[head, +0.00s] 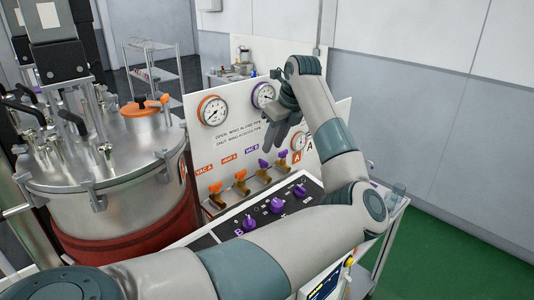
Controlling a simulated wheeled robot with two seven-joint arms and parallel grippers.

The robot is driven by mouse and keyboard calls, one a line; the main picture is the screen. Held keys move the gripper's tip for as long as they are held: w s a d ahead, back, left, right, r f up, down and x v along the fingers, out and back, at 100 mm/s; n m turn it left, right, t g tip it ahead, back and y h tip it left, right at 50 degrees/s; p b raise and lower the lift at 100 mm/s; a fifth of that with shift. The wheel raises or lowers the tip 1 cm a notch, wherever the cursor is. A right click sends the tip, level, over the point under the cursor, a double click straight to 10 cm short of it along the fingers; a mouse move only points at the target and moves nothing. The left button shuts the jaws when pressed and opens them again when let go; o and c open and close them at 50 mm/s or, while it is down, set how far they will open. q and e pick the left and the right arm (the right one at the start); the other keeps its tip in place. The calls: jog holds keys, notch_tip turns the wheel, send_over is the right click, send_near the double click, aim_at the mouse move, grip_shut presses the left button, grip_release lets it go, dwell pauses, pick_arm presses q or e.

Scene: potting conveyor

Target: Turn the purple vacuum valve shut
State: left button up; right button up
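The purple vacuum valve (264,163) sits on a brass fitting low on the white panel, under the purple VAC B label (252,148). Its wing is too small to read clearly as along or across the pipe. A second purple valve (283,155) is just right of it; its label is hidden by my gripper. My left gripper (279,136) hangs in front of the panel, above the purple valves and apart from them in the picture. Its fingers point down and look spread, with nothing between them. My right gripper is not in view.
Two orange valves (240,176) stand left of the purple ones. Gauges (213,110) sit above. A steel tank (105,200) with a clamped lid stands at left.

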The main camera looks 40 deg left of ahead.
aim_at(266, 162)
pick_arm(q)
jog(key=p+x, duration=0.3)
jog(key=x, duration=0.3)
jog(key=shift+a+f, duration=0.35)
jog(key=shift+f, duration=0.45)
grip_shut()
